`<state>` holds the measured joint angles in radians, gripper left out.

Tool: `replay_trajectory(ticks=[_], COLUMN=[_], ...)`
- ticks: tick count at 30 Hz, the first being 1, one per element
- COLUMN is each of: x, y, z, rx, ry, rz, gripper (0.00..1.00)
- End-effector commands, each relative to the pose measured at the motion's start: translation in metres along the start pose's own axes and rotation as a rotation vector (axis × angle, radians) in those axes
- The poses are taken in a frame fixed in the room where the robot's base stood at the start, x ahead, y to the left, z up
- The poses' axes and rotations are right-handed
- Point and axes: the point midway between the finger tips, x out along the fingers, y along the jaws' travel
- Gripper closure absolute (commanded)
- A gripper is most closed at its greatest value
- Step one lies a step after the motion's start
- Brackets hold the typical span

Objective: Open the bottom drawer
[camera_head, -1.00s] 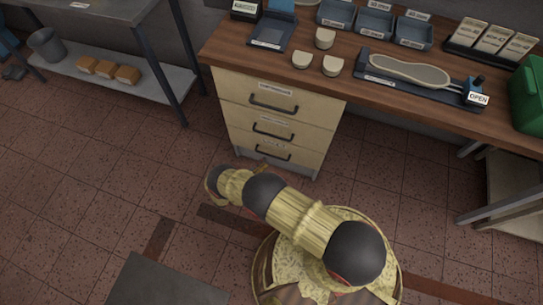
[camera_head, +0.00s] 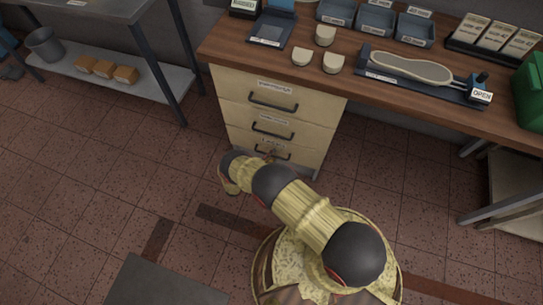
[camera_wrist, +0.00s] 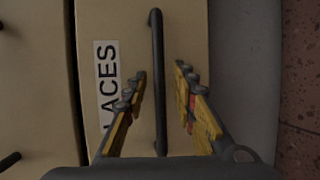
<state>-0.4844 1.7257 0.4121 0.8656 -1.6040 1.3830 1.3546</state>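The bottom drawer (camera_head: 250,154) is the lowest of three in a cream cabinet and is shut. Its front fills the middle of the wrist view (camera_wrist: 185,30), with a label reading "LACES" (camera_wrist: 107,70). Its dark bar handle (camera_wrist: 157,60) runs up the wrist view, between my two fingers. My gripper (camera_wrist: 158,80) is open, with one finger on each side of the handle. I cannot tell whether either finger touches it. In the head view my gripper (camera_head: 270,156) is at the bottom drawer, partly hidden by my wrist, and covers part of the handle.
The middle drawer (camera_head: 310,135) and top drawer (camera_head: 315,106) above are shut. The wooden worktop (camera_head: 225,48) overhangs the cabinet and carries trays, shoe forms and a green box (camera_head: 533,90). The tiled floor (camera_head: 100,180) left of the cabinet is clear.

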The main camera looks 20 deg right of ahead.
Motion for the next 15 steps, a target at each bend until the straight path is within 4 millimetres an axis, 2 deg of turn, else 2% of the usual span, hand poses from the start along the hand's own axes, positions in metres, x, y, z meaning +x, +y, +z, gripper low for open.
replay_trajectory(ticks=[13,15], x=[-0.0001,-0.0001], y=[-0.0001,-0.0001], z=[0.0000,0.0001], rx=[0.000,0.000], ry=[0.000,0.000], rz=[0.000,0.000], gripper=[1.00,1.00])
